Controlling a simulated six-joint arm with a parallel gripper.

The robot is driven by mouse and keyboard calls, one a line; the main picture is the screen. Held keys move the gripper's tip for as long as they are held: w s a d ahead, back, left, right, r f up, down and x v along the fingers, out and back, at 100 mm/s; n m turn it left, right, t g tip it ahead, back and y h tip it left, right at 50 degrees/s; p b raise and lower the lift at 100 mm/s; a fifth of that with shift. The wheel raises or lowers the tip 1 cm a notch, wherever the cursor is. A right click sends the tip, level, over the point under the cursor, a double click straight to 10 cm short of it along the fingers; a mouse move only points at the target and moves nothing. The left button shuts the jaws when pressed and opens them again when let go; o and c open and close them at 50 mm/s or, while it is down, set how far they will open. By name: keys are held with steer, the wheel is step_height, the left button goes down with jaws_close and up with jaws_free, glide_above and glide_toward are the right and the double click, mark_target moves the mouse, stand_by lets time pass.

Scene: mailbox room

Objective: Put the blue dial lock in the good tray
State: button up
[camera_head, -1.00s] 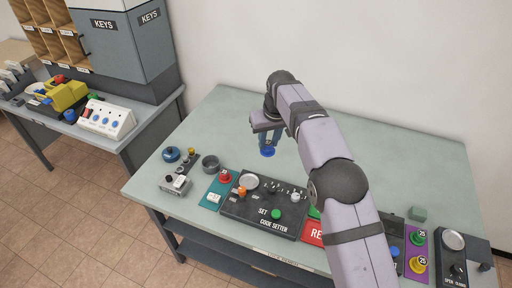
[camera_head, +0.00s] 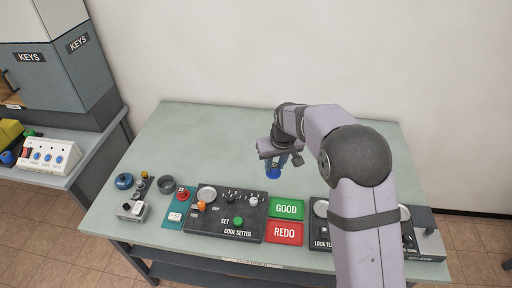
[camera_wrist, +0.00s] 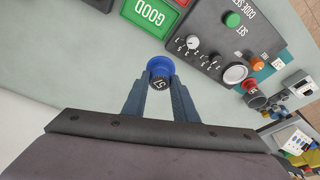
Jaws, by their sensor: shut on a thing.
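My gripper (camera_head: 283,160) is shut on the blue dial lock (camera_head: 273,173) and holds it above the table. In the wrist view, the lock (camera_wrist: 160,68) sits between the two fingertips, with its black numbered face toward the camera. The green good tray (camera_head: 286,207) lies on the table in front of the gripper, to the right of the code setter. It also shows in the wrist view (camera_wrist: 137,17), just beyond the lock. It looks empty in both views.
The red redo tray (camera_head: 284,233) lies in front of the good tray. The back of the table (camera_head: 200,130) is clear.

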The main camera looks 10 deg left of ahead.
steer(key=s+d+f+m, duration=0.1)
steer(key=s+d+f, duration=0.1)
steer(key=f, duration=0.6)
steer(key=shift+s+d+f+m, duration=0.4)
steer(key=shift+s, duration=0.3)
steer(key=shift+f, duration=0.15)
steer(key=shift+f+b, duration=1.5)
steer(key=shift+f, duration=0.45)
steer(key=shift+f+b, duration=0.9)
steer(key=shift+f, duration=0.3)
steer(key=o, duration=1.4)
